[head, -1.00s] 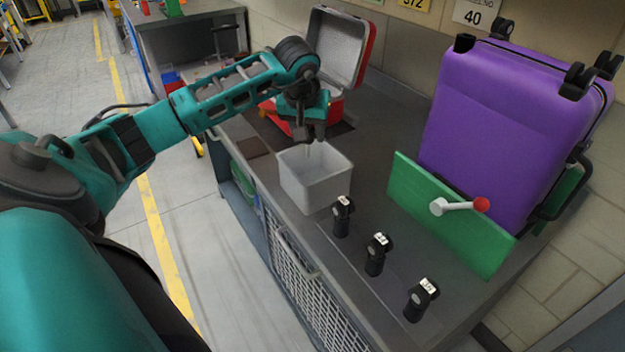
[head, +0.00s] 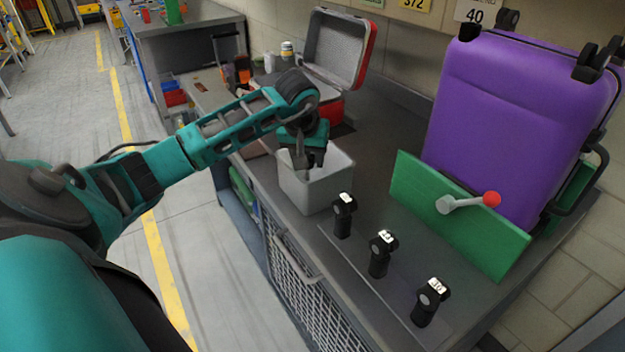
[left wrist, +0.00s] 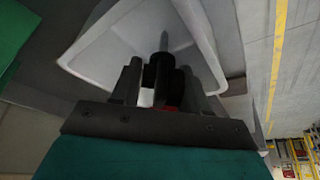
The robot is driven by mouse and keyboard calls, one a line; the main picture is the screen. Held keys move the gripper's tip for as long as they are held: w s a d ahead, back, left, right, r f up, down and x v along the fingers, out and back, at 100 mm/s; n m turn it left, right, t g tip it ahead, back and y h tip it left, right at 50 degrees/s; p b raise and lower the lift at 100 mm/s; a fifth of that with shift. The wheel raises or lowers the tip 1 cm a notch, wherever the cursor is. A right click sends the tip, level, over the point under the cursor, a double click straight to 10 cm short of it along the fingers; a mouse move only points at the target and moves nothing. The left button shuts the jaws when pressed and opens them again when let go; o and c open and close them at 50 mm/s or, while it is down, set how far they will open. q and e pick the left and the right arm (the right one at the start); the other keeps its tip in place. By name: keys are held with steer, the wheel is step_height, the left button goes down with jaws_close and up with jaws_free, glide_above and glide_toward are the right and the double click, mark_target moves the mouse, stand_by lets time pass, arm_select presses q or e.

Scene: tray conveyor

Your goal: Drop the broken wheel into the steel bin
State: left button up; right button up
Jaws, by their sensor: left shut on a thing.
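The steel bin (head: 312,192) is a pale grey open box on the bench, and it also shows in the left wrist view (left wrist: 110,45). My left gripper (head: 308,157) is over the bin's mouth, pointing down. In the left wrist view my left gripper (left wrist: 160,80) is shut on a black part with a grey pin, apparently the broken wheel (left wrist: 158,72). Its pin points toward the bin's inside. The fingers hide much of the wheel. My right gripper is not in view.
Several black wheels (head: 380,252) with white labels stand on the bench in front of the bin. A purple suitcase (head: 510,120) stands behind a green plate (head: 455,215) with a red-knobbed lever (head: 470,202). An open red case (head: 340,50) is behind the bin.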

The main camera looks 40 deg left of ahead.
arm_select(q)
steer(key=o, duration=1.1)
steer(key=shift+o, duration=0.2)
steer(key=shift+r, duration=0.1)
steer(key=v, duration=1.2)
steer(key=shift+s+r+p, duration=0.15)
steer(key=shift+r+p, duration=0.15)
steer(key=shift+p, duration=0.1)
steer(key=shift+d, duration=0.1)
